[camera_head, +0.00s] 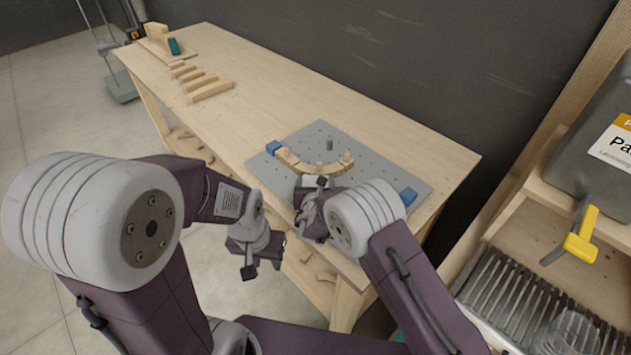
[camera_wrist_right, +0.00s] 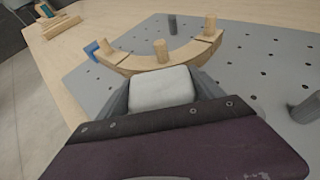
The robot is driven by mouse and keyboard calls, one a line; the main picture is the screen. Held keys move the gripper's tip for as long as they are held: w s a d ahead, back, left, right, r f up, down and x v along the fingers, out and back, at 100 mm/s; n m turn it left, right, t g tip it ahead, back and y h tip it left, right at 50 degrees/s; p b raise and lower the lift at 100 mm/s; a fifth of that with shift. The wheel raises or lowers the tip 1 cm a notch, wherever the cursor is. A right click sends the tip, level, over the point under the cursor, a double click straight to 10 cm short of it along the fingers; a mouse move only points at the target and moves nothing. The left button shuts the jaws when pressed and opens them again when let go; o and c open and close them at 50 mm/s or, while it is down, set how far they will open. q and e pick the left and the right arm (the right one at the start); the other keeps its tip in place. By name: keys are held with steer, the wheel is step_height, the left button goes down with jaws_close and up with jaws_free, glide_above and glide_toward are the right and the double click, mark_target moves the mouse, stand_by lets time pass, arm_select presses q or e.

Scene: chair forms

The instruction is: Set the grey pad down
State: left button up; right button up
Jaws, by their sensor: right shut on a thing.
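The grey pad (camera_wrist_right: 161,87) is a pale, rounded block between the fingers of my right gripper (camera_wrist_right: 162,95) in the right wrist view. That gripper is shut on it, close to the curved wooden piece. I cannot tell whether the pad touches the board or the wood. My left gripper (camera_head: 264,256) hangs in front of the table edge with its dark fingertips apart, and it looks empty.
A curved wooden piece (camera_head: 290,160) with wooden pegs lies on the board, between blue blocks (camera_head: 273,147) (camera_head: 407,196). A grey post (camera_head: 330,143) stands behind it. Wooden strips (camera_head: 208,90) lie at the table's far end. A grey container (camera_head: 600,130) with a yellow tap stands right.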

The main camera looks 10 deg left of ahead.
steer(key=shift+s+f, duration=0.1)
steer(key=shift+f, duration=0.05)
steer(key=o, duration=1.3)
